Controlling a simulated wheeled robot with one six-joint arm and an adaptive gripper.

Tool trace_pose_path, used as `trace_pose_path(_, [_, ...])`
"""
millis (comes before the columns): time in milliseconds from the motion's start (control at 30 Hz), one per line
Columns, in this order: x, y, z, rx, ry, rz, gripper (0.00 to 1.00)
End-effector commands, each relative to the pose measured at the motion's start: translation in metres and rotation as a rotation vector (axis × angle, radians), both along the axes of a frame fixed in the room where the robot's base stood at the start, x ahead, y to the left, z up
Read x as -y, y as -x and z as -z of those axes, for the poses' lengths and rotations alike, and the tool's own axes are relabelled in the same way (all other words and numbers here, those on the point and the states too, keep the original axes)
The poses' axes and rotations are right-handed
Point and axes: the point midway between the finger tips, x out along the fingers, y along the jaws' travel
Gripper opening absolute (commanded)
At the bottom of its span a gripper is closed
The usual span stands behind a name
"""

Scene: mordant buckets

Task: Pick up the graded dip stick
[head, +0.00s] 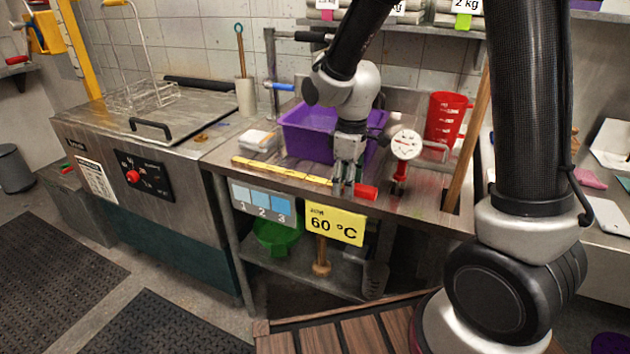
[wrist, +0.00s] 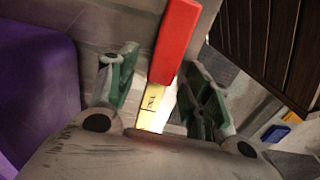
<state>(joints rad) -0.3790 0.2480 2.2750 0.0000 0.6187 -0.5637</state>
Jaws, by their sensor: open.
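The graded dip stick (head: 283,172) is a long yellow bar with dark marks and a red grip at its right end. It lies along the front edge of the metal counter. My gripper (head: 344,187) is at the stick, near where the yellow meets the red. In the wrist view the stick (wrist: 177,40) runs between the two open fingers of my gripper (wrist: 160,82), with the red part toward the top and yellow nearer the palm. A gap shows on both sides of it. My gripper hides a short length of the stick in the head view.
A purple tub (head: 305,135) stands just behind my gripper. A dial gauge (head: 405,145) and a red jug (head: 444,120) are to the right. A yellow 60 °C sign (head: 335,225) hangs below the counter edge. A wooden pole (head: 468,150) leans at the right.

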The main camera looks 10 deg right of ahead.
Motion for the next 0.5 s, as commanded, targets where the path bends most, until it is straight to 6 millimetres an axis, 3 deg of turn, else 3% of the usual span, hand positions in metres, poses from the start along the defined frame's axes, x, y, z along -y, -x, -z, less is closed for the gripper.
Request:
trace_pose_path(67, [0.0000,0.0000,-0.0002,0.000,0.000,0.000,0.46])
trace_pose_path(300, [0.0000,0.0000,-0.0004,0.000,0.000,0.000,0.03])
trace_pose_path(500, [0.0000,-0.0001,-0.0006,0.000,0.000,0.000,0.01])
